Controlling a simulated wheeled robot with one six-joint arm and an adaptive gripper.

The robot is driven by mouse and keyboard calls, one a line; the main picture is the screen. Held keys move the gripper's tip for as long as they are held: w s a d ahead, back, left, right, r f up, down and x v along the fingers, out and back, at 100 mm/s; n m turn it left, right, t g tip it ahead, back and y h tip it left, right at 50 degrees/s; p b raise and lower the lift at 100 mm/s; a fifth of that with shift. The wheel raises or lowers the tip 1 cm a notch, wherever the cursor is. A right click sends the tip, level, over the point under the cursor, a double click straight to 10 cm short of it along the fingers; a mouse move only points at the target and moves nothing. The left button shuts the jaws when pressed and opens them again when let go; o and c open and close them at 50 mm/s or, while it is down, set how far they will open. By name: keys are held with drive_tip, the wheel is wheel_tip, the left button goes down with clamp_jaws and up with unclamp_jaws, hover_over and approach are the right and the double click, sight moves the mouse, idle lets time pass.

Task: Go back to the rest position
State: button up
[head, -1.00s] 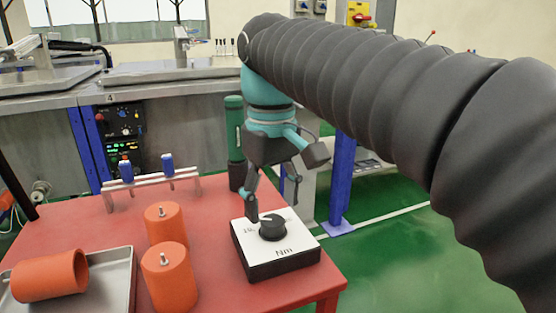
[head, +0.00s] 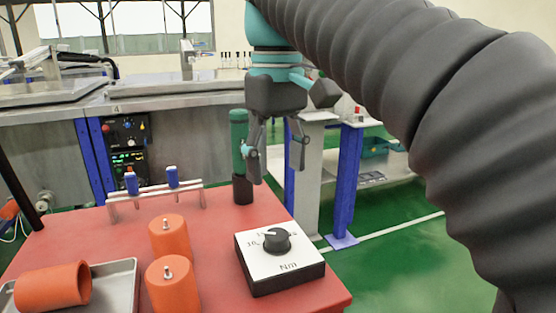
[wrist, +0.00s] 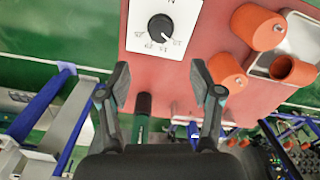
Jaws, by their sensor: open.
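My gripper (head: 276,160) hangs open and empty above the red table in the head view. It is above and behind the torque dial box (head: 280,262), clear of it. The box is white on top with a black knob (head: 277,240) and black sides. In the wrist view my gripper (wrist: 161,90) shows its two fingers wide apart, with bare red table between them. The black knob (wrist: 161,28) of the dial box shows beyond the fingertips, touched by neither finger.
Two orange cylinders (head: 172,285) stand left of the dial box. An orange cup (head: 52,287) lies in a metal tray (head: 125,280). A dark green cylinder (head: 239,135) stands at the table's back edge. A white rack (head: 155,190) holds blue pieces. Green floor is free at right.

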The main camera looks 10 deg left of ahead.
drive_tip(key=s+d+f+m+t, duration=0.2)
drive_tip(key=s+d+f+m, duration=0.2)
drive_tip(key=d+f, duration=0.8)
drive_tip(key=s+d+f+m+t, duration=0.3)
drive_tip(key=s+d+f+m, duration=0.2)
drive_tip(key=d+f, duration=0.7)
wheel_tip(320, 180, down, 2)
drive_tip(key=shift+f+t, duration=0.25)
drive_tip(key=shift+t, duration=0.05)
